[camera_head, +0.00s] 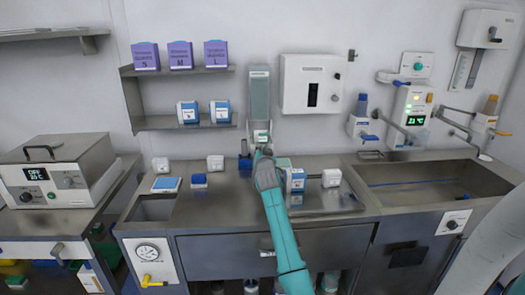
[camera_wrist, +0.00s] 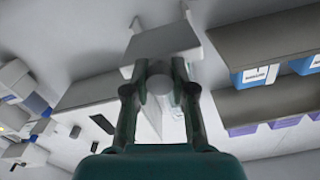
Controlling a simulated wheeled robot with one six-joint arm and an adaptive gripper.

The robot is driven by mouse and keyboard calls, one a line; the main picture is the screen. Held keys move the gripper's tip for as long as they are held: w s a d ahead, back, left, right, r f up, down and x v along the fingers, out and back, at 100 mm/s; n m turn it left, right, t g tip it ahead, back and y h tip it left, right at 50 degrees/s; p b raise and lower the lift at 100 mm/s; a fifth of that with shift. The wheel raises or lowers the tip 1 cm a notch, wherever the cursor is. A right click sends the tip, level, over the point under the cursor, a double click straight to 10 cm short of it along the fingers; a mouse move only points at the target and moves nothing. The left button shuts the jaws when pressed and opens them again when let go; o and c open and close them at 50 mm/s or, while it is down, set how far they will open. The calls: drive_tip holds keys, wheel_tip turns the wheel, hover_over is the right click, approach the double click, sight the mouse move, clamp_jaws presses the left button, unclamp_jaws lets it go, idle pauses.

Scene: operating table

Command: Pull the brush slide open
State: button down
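The brush dispenser (camera_head: 260,95) is a tall grey-green box on the back wall, with a pale slide part (camera_head: 261,130) at its lower end. My gripper (camera_head: 263,150) is raised to that lower end and hides part of it. In the wrist view, the fingers of my gripper (camera_wrist: 160,78) stand on both sides of a short grey round piece (camera_wrist: 160,88), which looks like the slide's knob. A pale flat part (camera_wrist: 162,42) lies just beyond the fingertips. Whether the fingers press on the round piece is not clear. How far the slide is out cannot be told.
A shelf (camera_head: 185,123) with blue-and-white boxes is left of the dispenser. A white wall box (camera_head: 311,84) hangs to its right. Below is a steel counter (camera_head: 225,205) with small boxes, and a sink (camera_head: 430,185) at right.

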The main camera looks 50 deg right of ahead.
drive_tip(key=c, duration=0.9)
unclamp_jaws()
drive_tip(key=shift+c, duration=0.2)
drive_tip(key=v, duration=1.2)
